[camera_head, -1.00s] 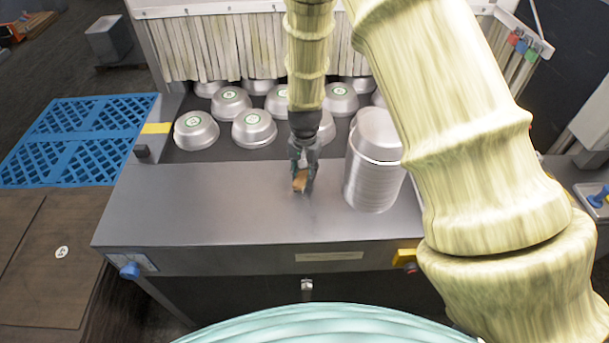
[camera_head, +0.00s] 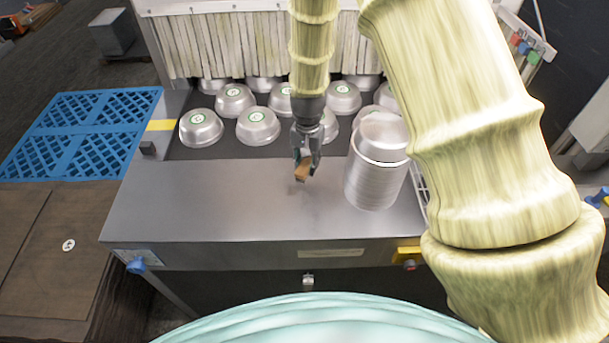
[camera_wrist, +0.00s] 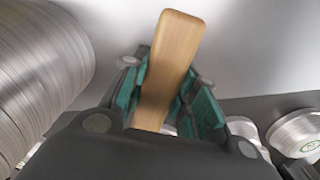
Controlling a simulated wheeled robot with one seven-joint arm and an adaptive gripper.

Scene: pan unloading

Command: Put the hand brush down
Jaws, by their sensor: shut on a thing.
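The hand brush (camera_head: 301,172) shows as a light brown wooden handle in my gripper (camera_head: 306,158). In the wrist view the handle (camera_wrist: 172,60) stands between the green-padded fingers of my gripper (camera_wrist: 168,95), which are shut on it. The far part of the brush is hidden behind the gripper body, and its bristles do not show. In the head view the gripper is over the back part of the grey metal counter (camera_head: 230,200), left of the pan stack. I cannot tell the exact height of the brush above the counter.
A tall stack of metal pans (camera_head: 375,170) stands close at the right; its side also shows in the wrist view (camera_wrist: 40,65). Several upturned pans (camera_head: 258,126) lie behind, before a strip curtain (camera_head: 220,45). The counter's left and front parts are clear.

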